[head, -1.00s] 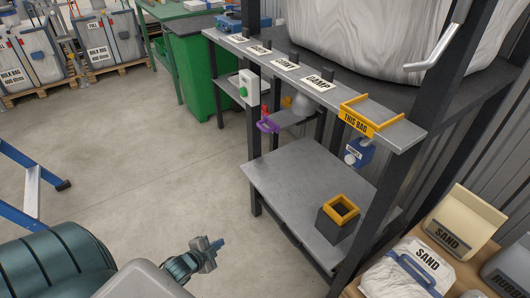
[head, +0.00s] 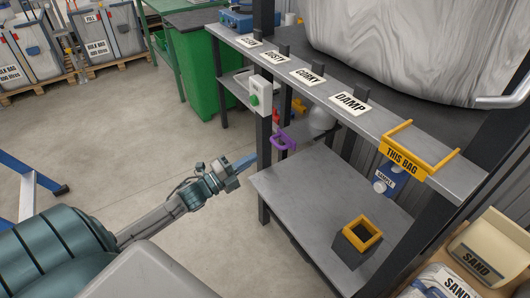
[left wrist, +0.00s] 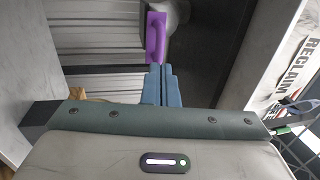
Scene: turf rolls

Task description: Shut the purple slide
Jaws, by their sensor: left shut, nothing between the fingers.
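The purple slide handle (head: 284,139) sticks out below the upper shelf of the grey metal stand, behind its front post. It also shows in the left wrist view (left wrist: 156,38), just beyond my fingertips, with a grey round part beside it. My left gripper (head: 246,161) is left of the stand and of the purple handle, apart from it in the head view. Its blue fingers (left wrist: 158,85) are together and empty. In the left wrist view the fingertips point at the handle's lower end; I cannot tell whether they touch. My right gripper is not in view.
The lower shelf (head: 315,190) carries a yellow-rimmed dark box (head: 359,238). Open floor (head: 130,150) lies left of the stand.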

